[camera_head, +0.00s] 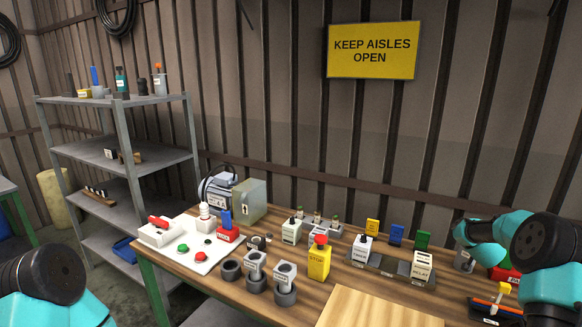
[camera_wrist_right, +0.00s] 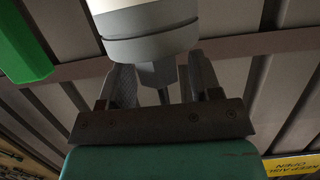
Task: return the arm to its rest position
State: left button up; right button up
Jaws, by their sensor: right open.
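My right arm comes in from the right in the head view. Its fingers cannot be made out clearly there. In the right wrist view my right gripper (camera_wrist_right: 160,78) is open. Its two dark fingers stand either side of the narrow stem of a white and grey cylindrical part (camera_wrist_right: 150,38). I cannot tell whether the fingers touch it. In the head view a grey object (camera_head: 464,261) shows just below the end of the right arm. Of my left arm only a dark joint and teal link show at the bottom left. Its gripper is out of view.
A grey rack (camera_head: 388,266) stands at mid-right. A dark tray (camera_head: 495,314) lies below the right arm. Metal shelves (camera_head: 120,150) stand at the left.

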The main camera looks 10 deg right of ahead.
jog(key=shift+x, duration=0.85)
jog(key=shift+s, duration=0.1)
jog(key=v, duration=1.1)
jog(key=x, duration=1.1)
jog(key=shift+w+d+f, duration=0.1)
jog(key=shift+w, duration=0.1)
notch_tip(320, 180, up, 3)
jog(key=shift+f, duration=0.1)
jog(key=shift+s+a+r, duration=0.3)
jog(key=shift+a+r, duration=0.05)
jog(key=shift+r, duration=0.15)
jog(key=s+a, duration=0.4)
jog(key=shift+a+r, duration=0.25)
jog(key=shift+a, duration=0.05)
dwell(0.7)
